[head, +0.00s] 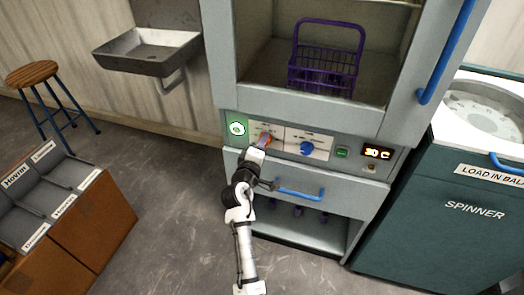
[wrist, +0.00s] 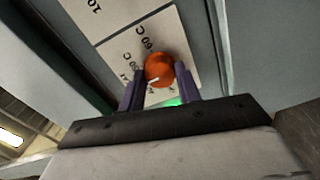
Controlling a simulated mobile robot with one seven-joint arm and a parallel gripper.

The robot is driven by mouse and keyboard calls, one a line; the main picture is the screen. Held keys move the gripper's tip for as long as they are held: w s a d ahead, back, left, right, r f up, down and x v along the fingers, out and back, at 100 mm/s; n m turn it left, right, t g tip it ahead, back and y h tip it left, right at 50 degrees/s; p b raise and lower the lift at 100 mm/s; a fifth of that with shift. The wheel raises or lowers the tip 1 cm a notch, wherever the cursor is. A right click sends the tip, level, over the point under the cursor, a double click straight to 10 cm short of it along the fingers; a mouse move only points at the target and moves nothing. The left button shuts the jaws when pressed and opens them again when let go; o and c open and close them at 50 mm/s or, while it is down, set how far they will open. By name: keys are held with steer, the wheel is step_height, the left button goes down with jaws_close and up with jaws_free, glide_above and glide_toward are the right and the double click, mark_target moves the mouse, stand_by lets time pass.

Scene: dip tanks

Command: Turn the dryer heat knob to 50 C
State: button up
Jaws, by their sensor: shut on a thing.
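The orange heat knob (wrist: 159,69) sits on a white dial plate on the dryer's control panel. My gripper (wrist: 160,90) is shut on the knob, with one purple finger on each side. In the wrist view the plate shows a "60 C" mark and another, partly hidden mark. A white line on the knob points toward the lower left in that view. In the head view my gripper (head: 262,143) covers much of the knob.
A blue knob (head: 307,148) is right of the orange one, with a green button (head: 342,152) beyond it. A blue drawer handle (head: 300,193) is below. A purple basket (head: 325,65) stands in the dryer chamber. The spinner (head: 470,190) stands at the right.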

steer(key=shift+m+b, duration=2.45)
steer(key=shift+m, duration=0.65)
steer(key=o, duration=1)
steer(key=shift+c, duration=0.2)
steer(key=b+v, duration=0.2)
steer(key=v, duration=1.1)
steer(key=shift+s, duration=0.4)
